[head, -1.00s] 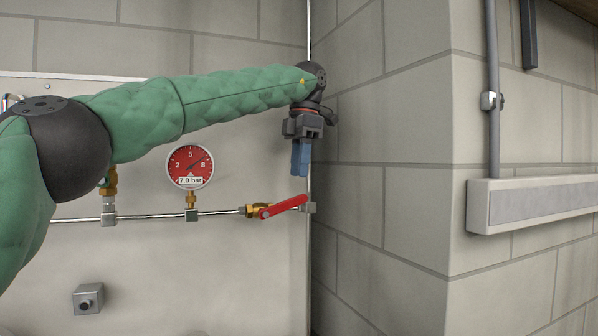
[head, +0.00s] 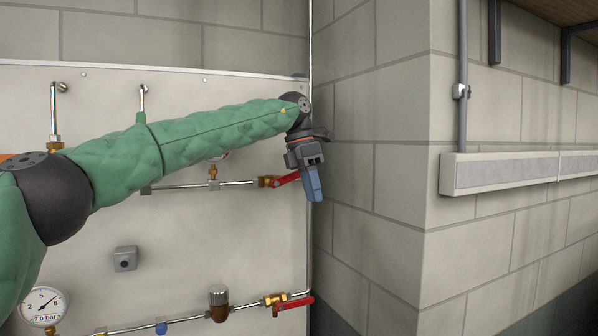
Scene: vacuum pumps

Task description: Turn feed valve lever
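Two valves with red levers show in the head view; no label tells which is the feed valve. The upper red lever (head: 286,180) sits on a brass valve body (head: 266,181) and slants up to the right. The lower red lever (head: 293,304) sits on a brass valve (head: 274,299) near the panel's right edge. My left gripper (head: 314,196) points down beside the upper lever's right end, overlapping it in the picture; contact cannot be told. Its blue fingers look closed together, with nothing seen between them. My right gripper is out of view.
A block wall corner (head: 385,170) stands close right of the gripper. A gauge behind my arm is mostly hidden.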

